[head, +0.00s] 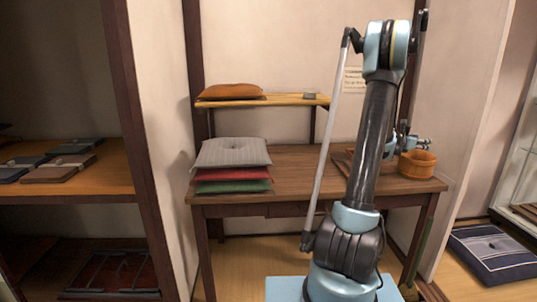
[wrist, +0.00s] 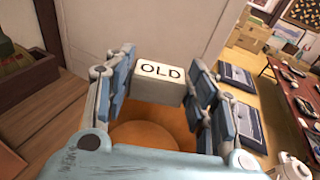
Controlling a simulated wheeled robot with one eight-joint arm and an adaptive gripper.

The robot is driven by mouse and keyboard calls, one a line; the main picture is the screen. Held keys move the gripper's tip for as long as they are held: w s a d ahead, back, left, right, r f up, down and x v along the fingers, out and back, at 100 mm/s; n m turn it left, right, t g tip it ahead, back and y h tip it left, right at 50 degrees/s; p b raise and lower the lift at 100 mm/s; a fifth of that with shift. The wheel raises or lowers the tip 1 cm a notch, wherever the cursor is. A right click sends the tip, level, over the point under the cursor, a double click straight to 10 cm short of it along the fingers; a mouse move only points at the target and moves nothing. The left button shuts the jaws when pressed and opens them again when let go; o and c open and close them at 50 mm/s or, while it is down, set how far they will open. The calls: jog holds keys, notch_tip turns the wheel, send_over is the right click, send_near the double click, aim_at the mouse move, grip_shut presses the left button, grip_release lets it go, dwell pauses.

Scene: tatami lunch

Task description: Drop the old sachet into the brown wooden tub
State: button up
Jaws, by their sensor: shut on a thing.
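The old sachet (wrist: 158,86) is a pale block with "OLD" on its top face, seen in the wrist view. My gripper (wrist: 160,93) is shut on it, with one finger on each side. The brown wooden tub (head: 417,165) stands near the right end of the table in the head view. Its round orange-brown inside (wrist: 150,136) shows below the sachet in the wrist view, partly hidden by my gripper. In the head view my gripper (head: 409,141) is small, close above the tub, and the sachet cannot be made out there.
The wooden table (head: 300,165) carries a stack of cushions (head: 232,160) on its left. A raised shelf (head: 285,100) behind holds an orange cushion (head: 230,91) and a small grey item (head: 310,96). A wall stands close behind the tub. The table's middle is mostly clear.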

jog(key=shift+f, duration=0.65)
jog(key=o, duration=0.8)
jog(key=shift+o, duration=0.2)
jog(key=shift+a, duration=0.1)
jog(key=v, duration=1.1)
jog(key=shift+s+a, duration=0.2)
jog(key=shift+a, duration=0.2)
